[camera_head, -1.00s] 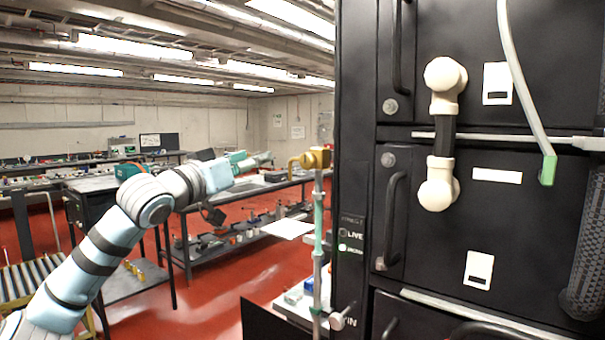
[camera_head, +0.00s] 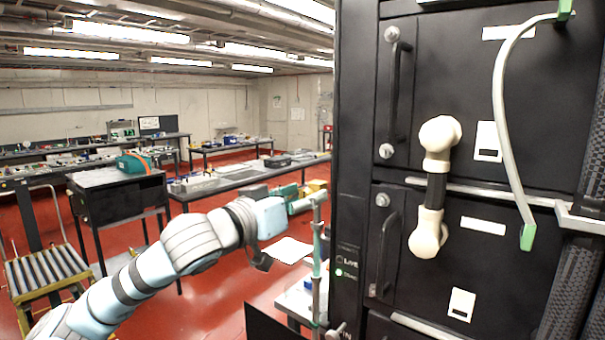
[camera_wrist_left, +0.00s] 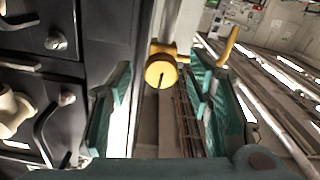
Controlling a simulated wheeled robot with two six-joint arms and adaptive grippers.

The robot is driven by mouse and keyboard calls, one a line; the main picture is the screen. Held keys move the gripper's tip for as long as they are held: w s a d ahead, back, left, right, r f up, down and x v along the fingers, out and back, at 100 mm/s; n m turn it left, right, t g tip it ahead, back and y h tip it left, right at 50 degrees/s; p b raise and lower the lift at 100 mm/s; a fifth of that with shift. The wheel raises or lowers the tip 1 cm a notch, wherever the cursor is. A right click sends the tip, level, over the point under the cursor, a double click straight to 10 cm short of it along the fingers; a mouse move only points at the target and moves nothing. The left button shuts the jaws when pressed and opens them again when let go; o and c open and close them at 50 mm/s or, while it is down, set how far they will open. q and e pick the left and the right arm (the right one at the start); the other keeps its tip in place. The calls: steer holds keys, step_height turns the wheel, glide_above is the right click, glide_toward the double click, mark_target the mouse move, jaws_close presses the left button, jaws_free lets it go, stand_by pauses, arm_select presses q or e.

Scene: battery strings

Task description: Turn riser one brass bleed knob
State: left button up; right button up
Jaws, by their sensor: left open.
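The brass bleed knob (camera_head: 318,187) sits at the top of a thin grey-green riser pipe (camera_head: 317,255) beside the black cabinet. My left gripper (camera_head: 304,202) is open at the pipe top and partly covers the brass fitting in the head view. In the left wrist view, the round brass knob (camera_wrist_left: 160,72) with a dark slot faces me. It shows between the two green fingers of my left gripper (camera_wrist_left: 160,88), with gaps on both sides. I cannot tell whether its face is level with the fingertips. My right gripper is not in view.
The black cabinet (camera_head: 345,120) stands close to the right of the pipe. Its front carries handles, a cream elbow-ended link (camera_head: 436,190) and a pale cable (camera_head: 502,110). A yellow lever (camera_wrist_left: 229,45) shows right of the knob in the wrist view. Benches stand behind.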

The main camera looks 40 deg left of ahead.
arm_select(q)
steer(key=shift+w+a+f, duration=0.1)
steer(key=shift+w+f, duration=0.1)
steer(key=shift+w, duration=0.05)
steer(key=shift+c, duration=0.6)
jaws_close()
